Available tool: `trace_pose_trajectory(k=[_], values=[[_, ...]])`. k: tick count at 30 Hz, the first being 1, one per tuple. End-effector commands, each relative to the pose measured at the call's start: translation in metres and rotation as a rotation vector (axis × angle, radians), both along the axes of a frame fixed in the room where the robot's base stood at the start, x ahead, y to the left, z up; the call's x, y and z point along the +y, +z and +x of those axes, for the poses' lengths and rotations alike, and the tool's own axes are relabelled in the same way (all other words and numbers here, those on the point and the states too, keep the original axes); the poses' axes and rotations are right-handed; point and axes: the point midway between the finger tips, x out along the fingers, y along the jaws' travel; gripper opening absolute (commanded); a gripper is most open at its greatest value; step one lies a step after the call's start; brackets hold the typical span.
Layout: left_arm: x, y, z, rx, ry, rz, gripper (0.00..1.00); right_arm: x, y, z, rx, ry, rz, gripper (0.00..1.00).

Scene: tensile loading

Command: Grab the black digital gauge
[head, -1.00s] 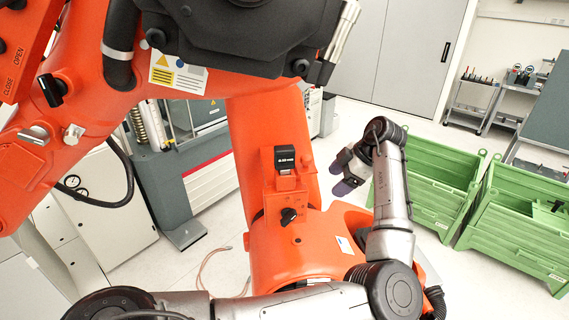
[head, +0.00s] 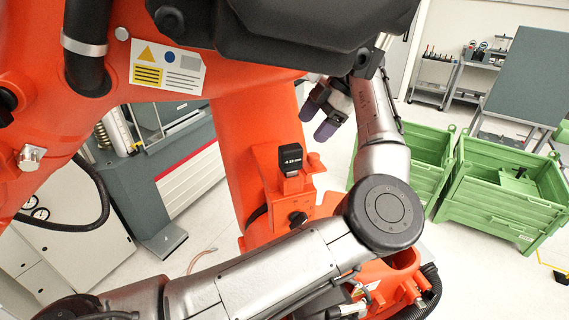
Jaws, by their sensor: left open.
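The black digital gauge (head: 286,158) is a small block with a lit display, standing upright on an orange bracket (head: 289,192) on the front of the orange robot column. My left gripper (head: 318,115) is up and to the right of the gauge in the picture, apart from it. Its two dark purple fingers are spread with nothing between them. My left arm comes in low from the left, bends at the round elbow and rises to the gripper. My right gripper is not in view.
The large orange arm with a black housing (head: 310,38) fills the top, close above my gripper. A black knob (head: 298,218) sits below the gauge. Green crates (head: 500,200) stand at right, a grey machine (head: 135,185) at left. Pale floor shows between them.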

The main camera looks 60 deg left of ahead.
Motion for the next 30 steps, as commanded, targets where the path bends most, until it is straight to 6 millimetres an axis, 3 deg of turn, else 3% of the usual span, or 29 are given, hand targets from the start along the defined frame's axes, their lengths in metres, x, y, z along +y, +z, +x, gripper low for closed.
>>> trace_pose_trajectory(k=[4, 14, 24, 30], values=[[0.004, -0.023, -0.012, 0.003, 0.003, 0.002, 0.74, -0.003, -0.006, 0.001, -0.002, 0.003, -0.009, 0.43], [0.008, -0.039, -0.023, 0.000, -0.001, -0.001, 0.74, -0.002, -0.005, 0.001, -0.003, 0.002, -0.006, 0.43], [0.014, -0.072, -0.044, -0.001, -0.001, -0.002, 0.74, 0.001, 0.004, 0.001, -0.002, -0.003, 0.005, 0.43], [0.017, -0.081, -0.049, 0.000, -0.001, -0.001, 0.74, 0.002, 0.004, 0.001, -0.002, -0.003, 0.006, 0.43]])
